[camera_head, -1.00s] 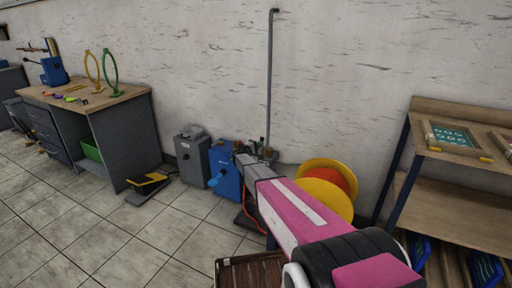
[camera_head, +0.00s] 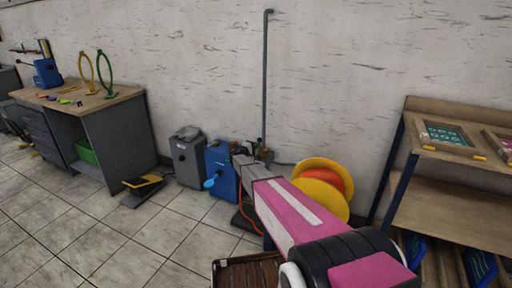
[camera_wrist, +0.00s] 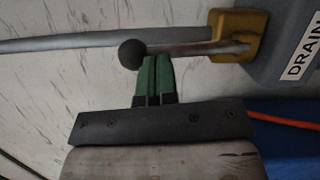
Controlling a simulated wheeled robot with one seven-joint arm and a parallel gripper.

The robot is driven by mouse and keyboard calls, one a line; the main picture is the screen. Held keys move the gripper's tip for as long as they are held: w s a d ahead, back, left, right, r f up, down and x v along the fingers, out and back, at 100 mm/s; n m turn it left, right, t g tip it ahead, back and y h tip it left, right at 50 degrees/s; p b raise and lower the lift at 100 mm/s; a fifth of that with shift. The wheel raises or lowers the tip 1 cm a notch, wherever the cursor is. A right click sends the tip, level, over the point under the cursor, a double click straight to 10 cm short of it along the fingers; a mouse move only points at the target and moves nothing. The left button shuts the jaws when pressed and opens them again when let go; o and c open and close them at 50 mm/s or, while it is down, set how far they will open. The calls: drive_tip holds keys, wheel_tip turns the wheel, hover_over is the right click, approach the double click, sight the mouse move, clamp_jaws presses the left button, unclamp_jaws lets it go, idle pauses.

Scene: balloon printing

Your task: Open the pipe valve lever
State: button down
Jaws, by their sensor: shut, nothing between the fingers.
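In the wrist view my gripper (camera_wrist: 157,60) has green fingers pressed together, with nothing between them. The fingertips overlap the lower edge of the lever, just right of its dark ball knob (camera_wrist: 132,54). I cannot tell whether they touch it. The metal lever rod (camera_wrist: 195,48) runs right from the knob to a yellow block (camera_wrist: 234,24). A grey pipe (camera_wrist: 60,43) runs alongside the lever. In the head view a thin vertical pipe (camera_head: 266,80) stands against the wall, and my arm reaches to its foot. The valve and fingertips are too small there to make out clearly.
A grey housing labelled DRAIN (camera_wrist: 290,55) is at the right of the wrist view. In the head view, a blue box (camera_head: 221,172) and a grey box (camera_head: 188,158) stand left of the arm end. A yellow-and-orange reel (camera_head: 325,170) is right of it. Open tiles lie left.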

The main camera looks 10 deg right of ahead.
drive_tip(key=w+a+v, duration=0.1)
drive_tip(key=w+v, duration=0.1)
drive_tip(key=v, duration=1)
drive_tip(key=shift+a, duration=0.6)
drive_tip(key=shift+s+f, duration=0.1)
drive_tip(key=shift+s, duration=0.05)
